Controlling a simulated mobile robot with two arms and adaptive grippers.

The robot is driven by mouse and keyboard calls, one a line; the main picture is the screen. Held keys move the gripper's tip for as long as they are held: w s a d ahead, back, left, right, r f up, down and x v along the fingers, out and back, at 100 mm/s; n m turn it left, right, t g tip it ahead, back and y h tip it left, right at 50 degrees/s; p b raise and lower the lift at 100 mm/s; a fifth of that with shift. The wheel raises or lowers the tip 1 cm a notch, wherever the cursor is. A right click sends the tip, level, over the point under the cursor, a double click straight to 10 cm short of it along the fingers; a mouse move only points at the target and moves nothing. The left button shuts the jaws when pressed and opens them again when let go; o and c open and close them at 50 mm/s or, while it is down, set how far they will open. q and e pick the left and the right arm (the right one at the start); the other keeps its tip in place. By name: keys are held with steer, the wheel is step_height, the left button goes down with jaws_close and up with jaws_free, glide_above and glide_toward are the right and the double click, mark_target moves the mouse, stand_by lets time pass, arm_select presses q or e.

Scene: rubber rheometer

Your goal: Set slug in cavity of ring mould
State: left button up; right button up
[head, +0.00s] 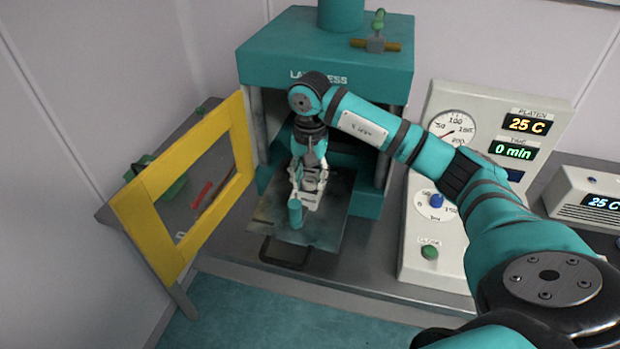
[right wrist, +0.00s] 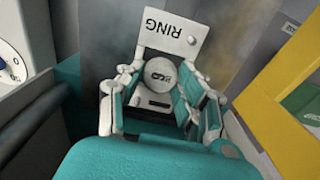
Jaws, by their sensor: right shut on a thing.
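The ring mould (right wrist: 172,36) is a pale block with a tab lettered RING, seen in the right wrist view. In the head view the mould (head: 311,202) lies on the steel plate between the press columns. My right gripper (right wrist: 160,78) is shut on the slug, with a finger on each side, over the mould. In the head view the right gripper (head: 309,184) points down and largely hides the slug. I cannot tell whether the slug touches the cavity floor. My left gripper is not in view.
The teal press (head: 325,50) rises above and behind the plate (head: 325,228). A yellow guard door (head: 190,185) stands open at left. A control panel (head: 440,215) is at right.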

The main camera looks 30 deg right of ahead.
steer(key=shift+o, duration=0.2)
steer(key=shift+s+a+f+b, duration=0.1)
steer(key=shift+s+f+b, duration=0.1)
steer(key=shift+f, duration=0.25)
steer(key=shift+s+f+b, duration=0.1)
steer(key=shift+s+f, duration=0.05)
steer(key=shift+f, duration=0.3)
steer(key=shift+c, duration=0.8)
steer(key=o, duration=0.8)
steer(key=shift+o, duration=0.9)
steer(key=shift+w+f, duration=0.2)
steer(key=shift+w, duration=0.05)
steer(key=shift+r, duration=0.15)
